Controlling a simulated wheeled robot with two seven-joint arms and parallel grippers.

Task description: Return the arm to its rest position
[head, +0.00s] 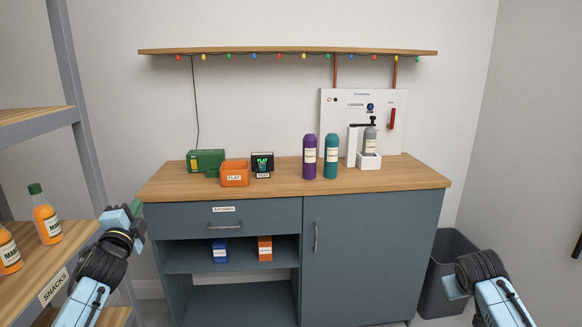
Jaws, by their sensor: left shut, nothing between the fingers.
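My left gripper (136,212) is raised at the left, in front of the cabinet's left side and to the right of the snack shelf. It is shut and holds nothing. My right arm comes in at the lower right, and its gripper (456,286) shows only in part in front of the grey bin. Its fingers cannot be made out. Both grippers are apart from the objects on the counter.
The wooden counter (400,180) bears a green box (206,160), an orange FLAT bin (235,174), a small display (262,164), purple (310,158) and teal bottles (331,156). A dispenser (369,160) holds a grey bottle. Sauce bottles (46,216) stand on the left shelf. A bin (442,252) stands right.

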